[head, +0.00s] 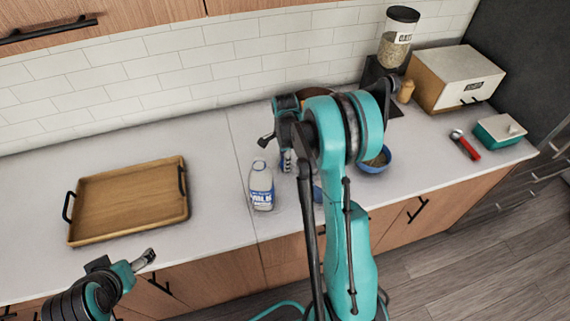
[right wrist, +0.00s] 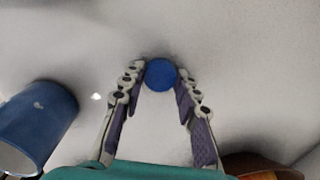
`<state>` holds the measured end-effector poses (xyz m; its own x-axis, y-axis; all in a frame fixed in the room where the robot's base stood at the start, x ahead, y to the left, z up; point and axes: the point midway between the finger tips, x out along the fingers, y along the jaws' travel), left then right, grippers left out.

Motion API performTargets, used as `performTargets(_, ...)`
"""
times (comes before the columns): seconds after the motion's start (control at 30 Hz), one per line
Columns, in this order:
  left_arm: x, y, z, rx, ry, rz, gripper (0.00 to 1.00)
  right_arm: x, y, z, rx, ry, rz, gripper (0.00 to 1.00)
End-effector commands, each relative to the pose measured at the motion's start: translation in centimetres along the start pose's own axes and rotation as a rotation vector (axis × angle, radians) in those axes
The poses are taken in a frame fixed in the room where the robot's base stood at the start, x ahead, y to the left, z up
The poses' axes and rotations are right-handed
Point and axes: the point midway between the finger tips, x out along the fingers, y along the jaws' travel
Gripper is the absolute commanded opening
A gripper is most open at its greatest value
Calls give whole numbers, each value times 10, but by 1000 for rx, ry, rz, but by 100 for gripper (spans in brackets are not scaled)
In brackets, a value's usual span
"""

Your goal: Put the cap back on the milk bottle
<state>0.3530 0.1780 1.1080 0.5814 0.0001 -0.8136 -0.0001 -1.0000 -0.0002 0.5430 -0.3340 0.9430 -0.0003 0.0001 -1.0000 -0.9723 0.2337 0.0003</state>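The milk bottle (head: 261,187) stands upright on the counter in the head view, white with a blue label; its top looks white, with no blue cap on it. The blue round cap (right wrist: 160,74) shows in the right wrist view between the tips of my right gripper (right wrist: 160,76), which close in on both its sides. In the head view my right gripper (head: 286,160) points down just right of the bottle, partly hidden by my arm. My left gripper (head: 146,259) is in front of the counter at lower left; its finger opening is unclear.
A wooden tray (head: 93,236) lies at left. A blue bowl (head: 373,168) is right of my arm. A blue cup (right wrist: 38,125) is near the right gripper. A bread box (head: 455,75), a dispenser (head: 396,45) and a teal container (head: 499,130) stand farther right.

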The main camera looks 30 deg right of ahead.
Motion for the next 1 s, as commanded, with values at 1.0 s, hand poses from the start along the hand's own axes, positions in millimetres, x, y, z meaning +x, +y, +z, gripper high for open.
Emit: performTargets(1.0,-20,0,-14,0,0,0,83,-87,31,-68,5,0,0,21)
